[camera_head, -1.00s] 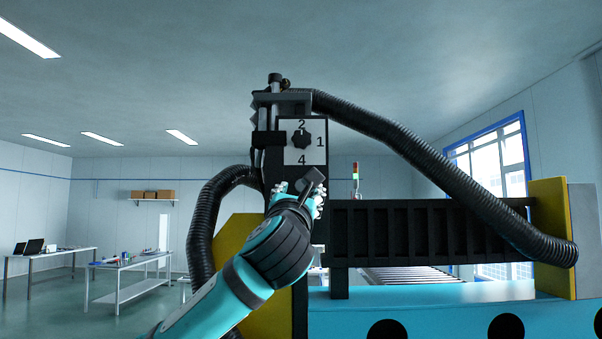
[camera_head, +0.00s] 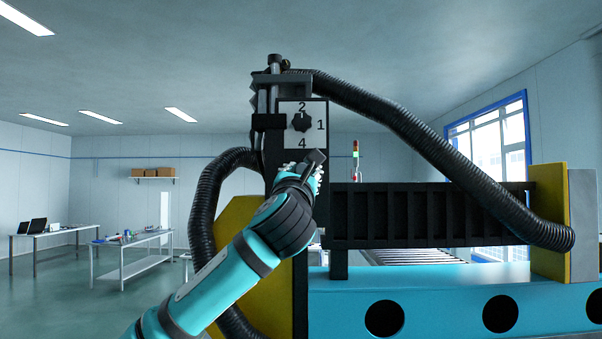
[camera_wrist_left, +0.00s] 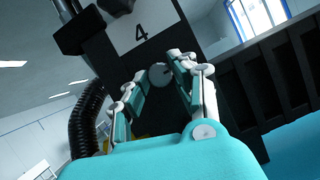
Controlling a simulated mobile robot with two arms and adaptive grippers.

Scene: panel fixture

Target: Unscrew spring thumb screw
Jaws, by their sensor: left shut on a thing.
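The spring thumb screw (camera_wrist_left: 158,75) shows in the left wrist view as a round grey head on the dark panel, below the number 4. My left gripper (camera_wrist_left: 150,88) has its teal and white fingers on either side of it and is shut on it. In the head view, my left gripper (camera_head: 300,172) is at the panel (camera_head: 283,155), just below the numbered plate. My own wrist hides the screw there. My right gripper is in neither view.
A white plate (camera_head: 318,142) with a black knob (camera_head: 301,121) sits above the gripper. Black corrugated hoses (camera_head: 420,158) run to both sides of it. A dark slotted beam (camera_head: 425,214) extends right above the blue base (camera_head: 440,300). Tables stand at the far left.

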